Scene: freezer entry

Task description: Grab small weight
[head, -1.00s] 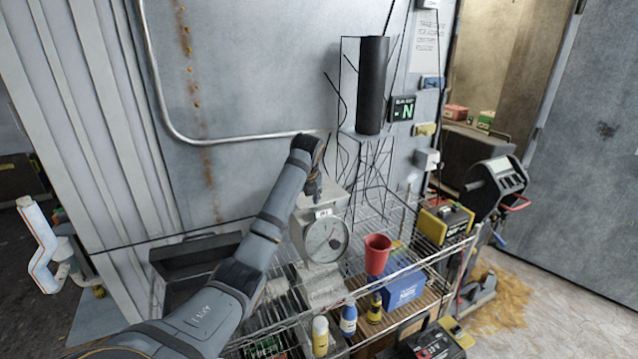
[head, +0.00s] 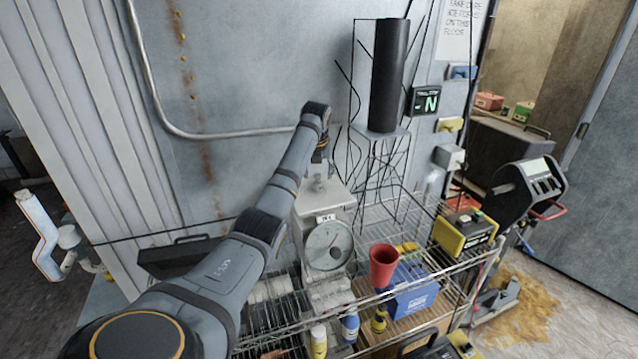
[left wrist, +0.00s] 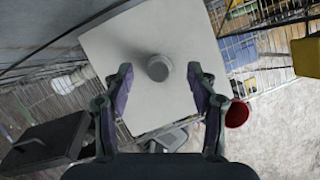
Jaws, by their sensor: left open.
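A small grey cylindrical weight (left wrist: 159,68) stands on the flat pale top plate of the scale (left wrist: 110,50) in the left wrist view. In the head view the scale with its round dial (head: 328,245) stands on the wire rack, and the small weight (head: 318,183) shows on its top. My left gripper (left wrist: 160,76) is open, with one finger on each side of the weight in the picture and visible gaps to both. In the head view the left gripper (head: 321,150) hangs over the scale top, above the weight. My right gripper is not in view.
A red cup (head: 384,265), a blue box (head: 412,298) and a yellow-black device (head: 464,231) stand right of the scale. Several bottles are in front. A tall black cylinder (head: 388,75) rises behind. A dark open case (left wrist: 45,143) shows at the left wrist view's lower left.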

